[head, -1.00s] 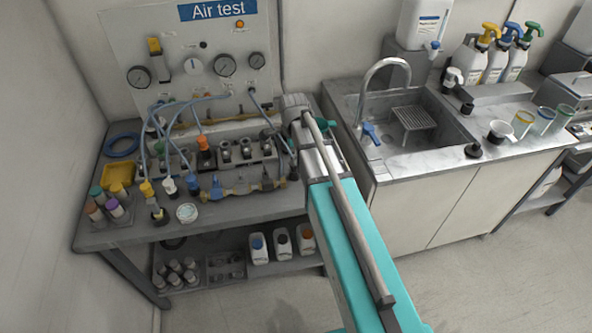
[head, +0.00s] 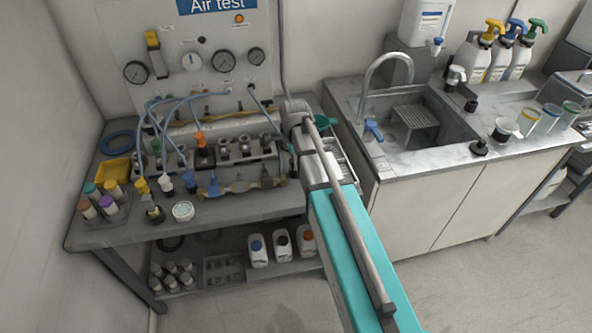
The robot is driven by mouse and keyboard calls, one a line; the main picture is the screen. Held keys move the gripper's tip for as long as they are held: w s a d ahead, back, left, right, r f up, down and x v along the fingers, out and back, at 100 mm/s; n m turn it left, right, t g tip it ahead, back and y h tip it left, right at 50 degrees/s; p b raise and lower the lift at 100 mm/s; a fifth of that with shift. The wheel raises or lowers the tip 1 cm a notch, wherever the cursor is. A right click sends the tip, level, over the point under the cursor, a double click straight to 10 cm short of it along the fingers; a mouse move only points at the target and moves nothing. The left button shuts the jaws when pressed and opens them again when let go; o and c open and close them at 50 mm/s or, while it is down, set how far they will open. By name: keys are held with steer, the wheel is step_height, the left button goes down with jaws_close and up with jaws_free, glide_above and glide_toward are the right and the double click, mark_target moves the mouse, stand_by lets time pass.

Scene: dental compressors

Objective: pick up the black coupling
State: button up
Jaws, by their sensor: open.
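A small dark fitting with a brass-coloured part (head: 155,214) stands near the front edge of the bench (head: 240,208), at left of centre in the head view. It looks like the black coupling, but it is too small to be sure. My arm reaches up from the bottom of the picture to the right end of the bench. My wrist is well to the right of this fitting. I cannot make out my gripper's fingers; they seem hidden beyond the wrist.
A yellow hose end (head: 141,186), a white one (head: 166,184) and a blue fitting (head: 213,185) stand close by. A round white dish (head: 183,211) is just right of the dark fitting. A rack of coloured-cap tubes (head: 112,215) is at left. The sink (head: 430,130) lies right.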

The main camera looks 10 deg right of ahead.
steer(key=shift+f, duration=0.45)
stand_by(0.3)
jaws_close()
steer(key=shift+r, duration=0.15)
stand_by(0.4)
step_height(320, 180, up, 3)
steer(key=p, duration=0.2)
steer(key=shift+p, duration=0.3)
steer(key=s+r+p, duration=0.9)
steer(key=s+p, duration=0.1)
steer(key=s, duration=0.4)
steer(key=shift+r, duration=0.4)
steer(key=shift+d, duration=0.1)
steer(key=shift+w, duration=0.15)
